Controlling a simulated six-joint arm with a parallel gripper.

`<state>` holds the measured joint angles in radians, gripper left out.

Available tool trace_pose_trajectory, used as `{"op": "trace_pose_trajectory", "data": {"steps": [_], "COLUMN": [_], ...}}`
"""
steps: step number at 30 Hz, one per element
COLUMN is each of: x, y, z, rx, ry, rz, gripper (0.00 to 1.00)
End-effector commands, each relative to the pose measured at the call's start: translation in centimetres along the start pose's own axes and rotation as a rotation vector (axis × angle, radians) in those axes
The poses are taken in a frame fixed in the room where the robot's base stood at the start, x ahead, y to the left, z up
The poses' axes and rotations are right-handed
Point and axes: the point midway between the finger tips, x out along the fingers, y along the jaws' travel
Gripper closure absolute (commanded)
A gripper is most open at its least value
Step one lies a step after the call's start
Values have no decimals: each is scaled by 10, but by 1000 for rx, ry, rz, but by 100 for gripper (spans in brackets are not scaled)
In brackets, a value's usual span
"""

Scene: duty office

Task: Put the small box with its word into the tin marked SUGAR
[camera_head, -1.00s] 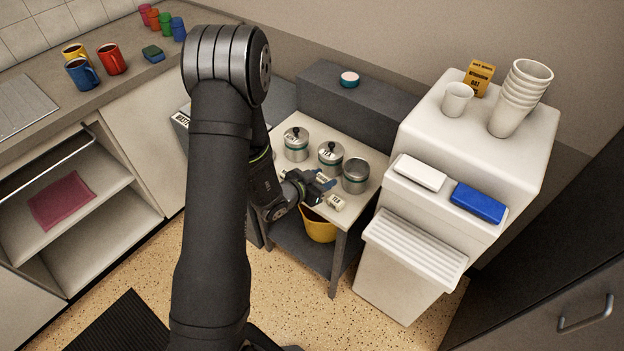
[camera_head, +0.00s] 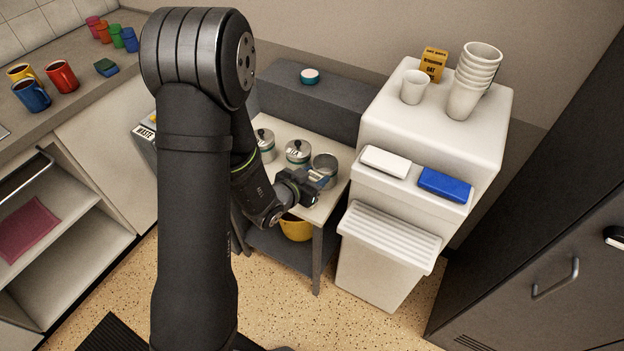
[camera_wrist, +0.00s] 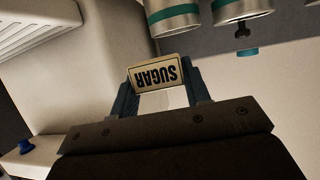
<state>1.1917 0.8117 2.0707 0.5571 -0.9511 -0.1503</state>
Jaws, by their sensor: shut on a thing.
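My gripper (camera_head: 320,179) is shut on a small cream box (camera_wrist: 158,75) with the word SUGAR, upside down in the wrist view. The fingers (camera_wrist: 161,98) grip its two sides; in the head view I cannot make the box out. The gripper is above the small table, in front of the open metal tin (camera_head: 325,163). This lidless tin has a green band and also shows in the wrist view (camera_wrist: 173,17), apart from the box. Its marking is unreadable. A lidded tin that seems marked TEA (camera_head: 298,154) and another lidded tin (camera_head: 265,147) stand left of it.
A white cabinet (camera_head: 400,220) stands close right of the table, bearing cups (camera_head: 475,80), a white block (camera_head: 385,161) and a blue block (camera_head: 445,184). A dark ledge (camera_head: 320,105) with a teal-and-white round thing (camera_head: 309,76) is behind. A yellow bucket (camera_head: 296,228) is below.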

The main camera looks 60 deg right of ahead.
Motion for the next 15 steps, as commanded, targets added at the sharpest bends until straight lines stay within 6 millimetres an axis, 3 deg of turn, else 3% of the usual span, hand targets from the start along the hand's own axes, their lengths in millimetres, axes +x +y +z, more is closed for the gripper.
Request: {"op": "trace_pose_trajectory", "data": {"steps": [9,15], "x": [63,80], "y": [-22,-30], "z": [-80,-108], "rx": [5,2], "ry": [6,2], "rz": [9,-3], "gripper": [79,79]}}
